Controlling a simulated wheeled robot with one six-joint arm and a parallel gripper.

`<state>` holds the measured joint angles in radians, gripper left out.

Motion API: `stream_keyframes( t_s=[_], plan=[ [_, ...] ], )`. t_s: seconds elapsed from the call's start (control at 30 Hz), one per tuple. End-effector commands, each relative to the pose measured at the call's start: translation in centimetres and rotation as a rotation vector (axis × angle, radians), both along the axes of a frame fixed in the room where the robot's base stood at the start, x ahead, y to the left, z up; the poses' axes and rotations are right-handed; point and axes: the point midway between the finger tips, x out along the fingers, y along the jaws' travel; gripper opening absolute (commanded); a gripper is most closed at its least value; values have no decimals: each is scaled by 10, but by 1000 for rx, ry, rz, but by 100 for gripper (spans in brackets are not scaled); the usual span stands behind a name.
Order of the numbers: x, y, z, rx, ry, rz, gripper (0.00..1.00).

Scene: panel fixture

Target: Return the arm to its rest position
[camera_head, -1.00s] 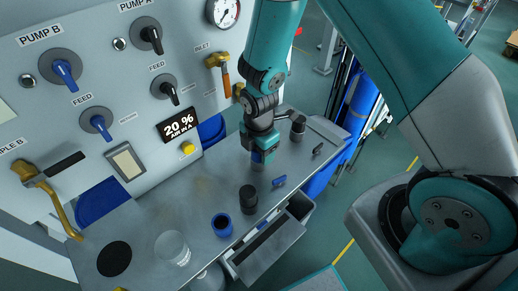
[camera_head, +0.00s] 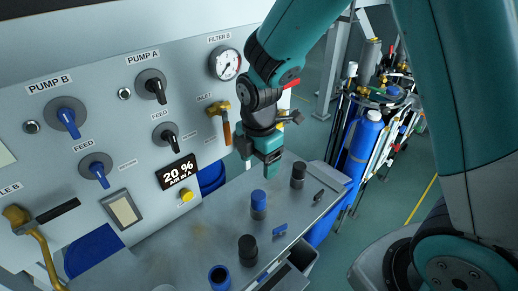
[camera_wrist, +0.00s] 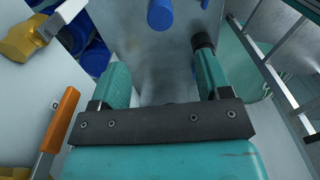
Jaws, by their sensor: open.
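My gripper (camera_head: 266,166) hangs above the steel worktop, in front of the panel, and is open and empty. In the wrist view its two teal fingers (camera_wrist: 162,62) stand wide apart with nothing between them. A bottle with a blue cap (camera_head: 258,200) stands upright on the worktop (camera_head: 205,228), below and apart from my gripper. In the wrist view a blue cap (camera_wrist: 160,14) shows beyond the fingertips. My arm rises from the gripper and bends over to the right.
The panel (camera_head: 110,100) carries knobs, a gauge (camera_head: 226,62) and a brass-headed valve with an orange handle (camera_head: 220,112) close left of my gripper. A black-capped bottle (camera_head: 298,174) and another black-topped one (camera_head: 247,249) stand on the worktop. Blue cylinders (camera_head: 363,138) stand at right.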

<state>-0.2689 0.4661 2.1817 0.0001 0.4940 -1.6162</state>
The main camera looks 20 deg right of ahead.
Motion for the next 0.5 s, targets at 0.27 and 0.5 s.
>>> stream_keyframes(
  t_s=[0.27, 0.5],
  plan=[
    [0, 0, 36, 0, -1, 0, 71],
    [-4, 2, 44, 10, -3, -31, 71]
  ],
)
